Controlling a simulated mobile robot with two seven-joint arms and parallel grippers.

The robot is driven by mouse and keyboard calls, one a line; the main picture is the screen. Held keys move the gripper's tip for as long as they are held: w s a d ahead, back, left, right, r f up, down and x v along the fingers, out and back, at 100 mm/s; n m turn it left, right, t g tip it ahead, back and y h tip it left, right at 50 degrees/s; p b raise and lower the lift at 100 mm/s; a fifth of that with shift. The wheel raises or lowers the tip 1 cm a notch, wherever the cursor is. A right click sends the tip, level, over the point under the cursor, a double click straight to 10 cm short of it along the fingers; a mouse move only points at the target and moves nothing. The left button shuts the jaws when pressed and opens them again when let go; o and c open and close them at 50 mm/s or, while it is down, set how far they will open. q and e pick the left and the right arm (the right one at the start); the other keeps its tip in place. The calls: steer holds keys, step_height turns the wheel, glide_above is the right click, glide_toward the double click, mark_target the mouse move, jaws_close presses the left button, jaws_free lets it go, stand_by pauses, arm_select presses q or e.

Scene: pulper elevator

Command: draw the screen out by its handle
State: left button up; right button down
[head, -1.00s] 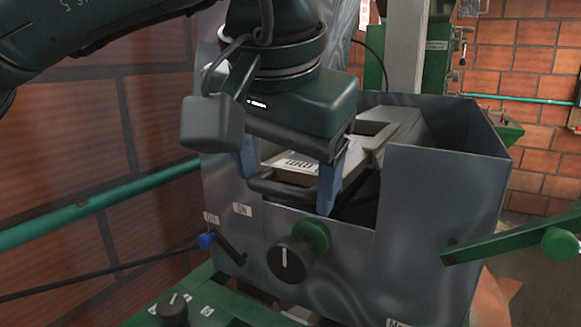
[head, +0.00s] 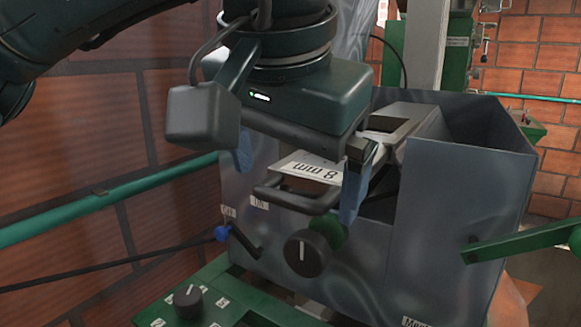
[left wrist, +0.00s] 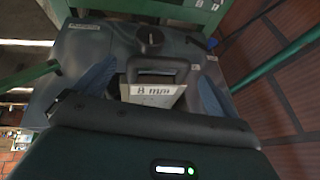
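The screen (head: 310,168) is a flat pale plate marked "8 mm", tilted and sticking part way out of the front opening of the grey metal housing (head: 440,215). Its dark loop handle (head: 295,200) projects toward me; it also shows in the left wrist view (left wrist: 157,78). My left gripper (head: 297,188) is above the housing with blue fingers on either side of the handle. The left wrist view shows gaps between the handle and both fingers, so it is open and empty. The screen's rear part is hidden inside the housing and behind the gripper. My right gripper is not in view.
Below the opening are a black knob (head: 306,253) and a small blue-knobbed lever (head: 223,233). A green bar (head: 520,243) reaches in from the right. A teal pipe (head: 110,198) runs along the brick wall on the left.

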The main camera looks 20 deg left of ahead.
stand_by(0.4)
arm_select(q)
steer(key=shift+r, duration=0.1)
steer(key=shift+p+v, duration=1.1)
steer(key=shift+v, duration=5.35)
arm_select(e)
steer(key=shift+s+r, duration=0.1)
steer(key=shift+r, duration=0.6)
